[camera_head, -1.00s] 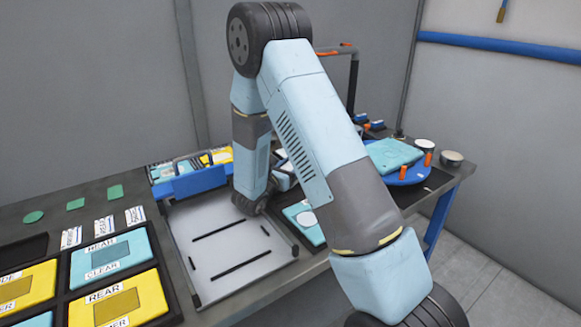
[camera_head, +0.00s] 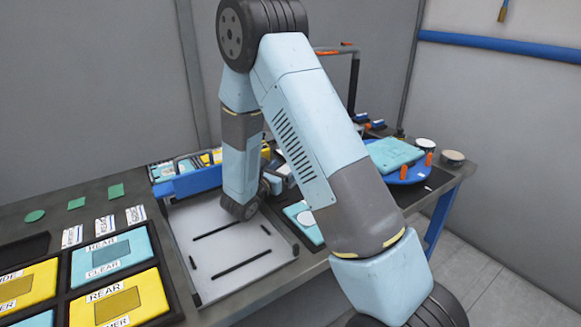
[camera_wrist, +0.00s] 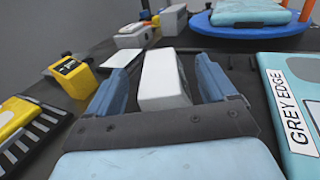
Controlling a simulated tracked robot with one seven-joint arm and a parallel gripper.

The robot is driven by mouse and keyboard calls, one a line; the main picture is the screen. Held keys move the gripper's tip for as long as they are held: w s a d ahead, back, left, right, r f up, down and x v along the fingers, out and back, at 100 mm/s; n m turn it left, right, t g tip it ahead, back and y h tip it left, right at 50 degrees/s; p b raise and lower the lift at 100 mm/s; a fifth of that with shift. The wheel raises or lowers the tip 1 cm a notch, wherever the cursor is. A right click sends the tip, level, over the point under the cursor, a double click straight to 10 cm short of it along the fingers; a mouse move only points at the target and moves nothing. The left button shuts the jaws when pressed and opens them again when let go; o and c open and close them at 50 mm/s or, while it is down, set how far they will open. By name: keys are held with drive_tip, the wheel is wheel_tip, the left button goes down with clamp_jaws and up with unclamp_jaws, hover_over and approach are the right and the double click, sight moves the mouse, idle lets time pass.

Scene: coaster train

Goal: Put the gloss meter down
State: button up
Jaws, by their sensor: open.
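A pale white-grey box-shaped block, which looks like the gloss meter (camera_wrist: 163,82), stands on the dark bench top in the wrist view. My gripper (camera_wrist: 160,66) is open, with one blue finger on each side of the block. A gap shows between the block and the right finger; on the left the gap is narrower, and I cannot tell if they touch. In the head view my arm hides most of the gripper and the block.
A teal panel labelled GREY EDGE (camera_wrist: 290,105) lies close on the right. A blue turntable (camera_wrist: 255,34) with a teal panel stands behind. A white tray (camera_head: 222,265) lies in front.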

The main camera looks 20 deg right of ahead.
drive_tip(key=v, duration=0.7)
drive_tip(key=shift+s+a, duration=0.15)
drive_tip(key=shift+a, duration=0.05)
drive_tip(key=s+d+r+m+g+y, duration=0.2)
drive_tip(key=s+d+r+m+g, duration=0.9)
drive_tip(key=s+d+r+m, duration=0.25)
drive_tip(key=s+a+r+m+t+y, duration=0.2)
drive_tip(key=s+r+m+y, duration=0.3)
drive_tip(key=s, duration=0.3)
drive_tip(key=s+a+r+m+t+y, duration=0.2)
drive_tip(key=s+r+m+y, duration=0.2)
drive_tip(key=s+m+y, duration=0.2)
drive_tip(key=shift+s+a+r+m+t+y, duration=0.3)
drive_tip(key=shift+s+r+m+t, duration=0.1)
drive_tip(key=shift+s+m, duration=0.55)
